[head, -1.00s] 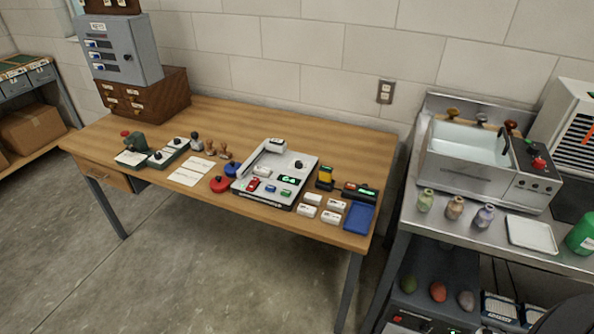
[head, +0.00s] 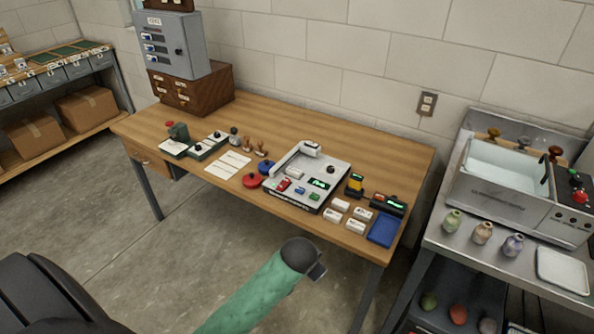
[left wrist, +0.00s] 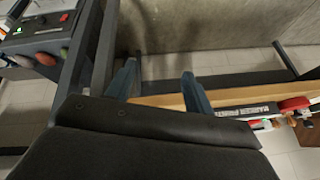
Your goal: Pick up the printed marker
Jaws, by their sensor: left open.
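I cannot single out the printed marker by its print. Several small white printed blocks (head: 340,205) lie on the wooden table (head: 390,145) near its right front, beside a blue tray (head: 383,230). Another small white block (head: 294,173) lies on the grey flat machine (head: 328,166). My left arm, with a green sleeve, reaches up from the bottom of the head view, its dark end in front of the table edge. My left gripper (left wrist: 160,87) is open in the left wrist view, with nothing between its fingers. My right gripper is not in view.
Red (head: 251,180) and blue round pieces, stamps (head: 262,149) and paper sheets (head: 228,164) lie left of the machine. A grey cabinet (head: 175,45) stands on a wooden drawer box at the back left. A metal bench (head: 450,240) with a sink stands at the right.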

